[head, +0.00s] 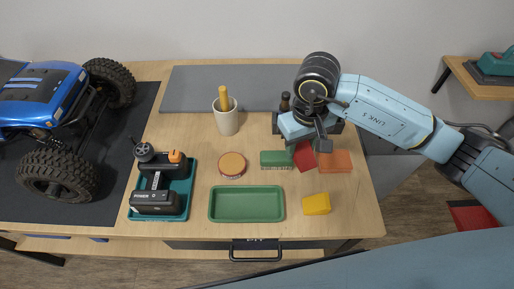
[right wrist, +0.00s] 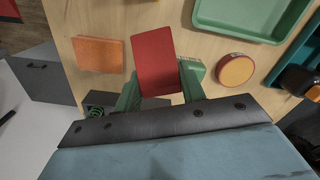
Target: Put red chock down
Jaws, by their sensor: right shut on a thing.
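The red chock (head: 304,156) is at the right part of the wooden table, between a green block (head: 275,158) and an orange block (head: 335,161). In the right wrist view the red chock (right wrist: 153,62) sits between the two green fingers of my right gripper (right wrist: 158,92), which is shut on it. In the head view my right gripper (head: 300,140) reaches down from the right and partly hides the chock's far end. I cannot tell whether the chock touches the table. My left gripper is not in view.
A green tray (head: 247,218) lies in front, with a yellow block (head: 317,204) to its right and a round orange-lidded tin (head: 232,165) behind it. A cup (head: 226,120) stands farther back. A teal tray (head: 184,202) holds a controller. A blue crawler (head: 45,105) stands left.

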